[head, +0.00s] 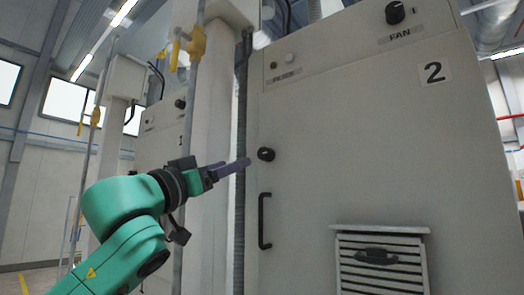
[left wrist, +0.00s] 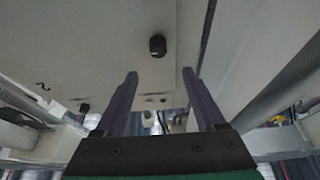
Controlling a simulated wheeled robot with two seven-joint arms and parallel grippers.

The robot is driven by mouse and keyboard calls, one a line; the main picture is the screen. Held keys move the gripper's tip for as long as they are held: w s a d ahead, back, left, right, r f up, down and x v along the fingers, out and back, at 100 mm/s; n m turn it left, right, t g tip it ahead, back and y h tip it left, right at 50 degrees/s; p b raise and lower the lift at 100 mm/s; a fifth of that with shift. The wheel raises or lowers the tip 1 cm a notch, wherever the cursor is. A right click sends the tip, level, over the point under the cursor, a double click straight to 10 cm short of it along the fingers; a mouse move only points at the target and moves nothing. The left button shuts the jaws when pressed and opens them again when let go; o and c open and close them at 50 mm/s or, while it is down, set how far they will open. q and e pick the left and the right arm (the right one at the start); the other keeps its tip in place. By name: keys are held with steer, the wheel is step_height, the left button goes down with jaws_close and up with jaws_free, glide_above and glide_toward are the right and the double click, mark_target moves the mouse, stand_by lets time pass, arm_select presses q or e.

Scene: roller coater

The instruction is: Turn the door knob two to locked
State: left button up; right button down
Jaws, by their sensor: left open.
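Door knob two (head: 266,154) is a small black round knob near the left edge of the grey cabinet marked 2 (head: 300,120), above a black door handle (head: 264,221). It also shows in the left wrist view (left wrist: 157,45), beyond the fingertips and roughly centred between them. My left gripper (head: 246,163) is just left of the knob in the head view, fingers pointing at it. In the left wrist view the two fingers (left wrist: 160,74) are spread apart with nothing between them. They look apart from the knob. My right gripper is not in view.
A FAN knob (head: 395,12) sits high on cabinet 2, and a louvred vent (head: 380,262) is low on its front. Yellow-valved pipes (head: 197,42) stand left of the cabinet, behind my arm. A cabinet marked 1 (head: 160,145) is farther back on the left.

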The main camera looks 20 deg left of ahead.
mark_target(262, 156)
arm_select(q)
steer(key=p+x, duration=0.2)
steer(key=x, duration=0.2)
steer(key=p+x, duration=0.3)
steer(key=x, duration=0.2)
steer(key=shift+w+d+r, duration=0.15)
steer(key=shift+d+r, duration=0.1)
steer(key=shift+d, duration=0.1)
steer(key=w, duration=0.1)
steer(key=w+d, duration=0.1)
steer(key=shift+w+p, duration=0.25)
steer(key=shift+p, duration=0.05)
steer(key=shift+s+a, duration=0.2)
steer(key=shift+s+a+r, duration=0.1)
steer(key=shift+s+a, duration=0.2)
steer(key=shift+s, duration=0.3)
steer(key=shift+c, duration=0.4)
steer(key=c, duration=0.5)
steer(key=shift+d, duration=0.1)
steer(key=c, duration=0.5)
jaws_close()
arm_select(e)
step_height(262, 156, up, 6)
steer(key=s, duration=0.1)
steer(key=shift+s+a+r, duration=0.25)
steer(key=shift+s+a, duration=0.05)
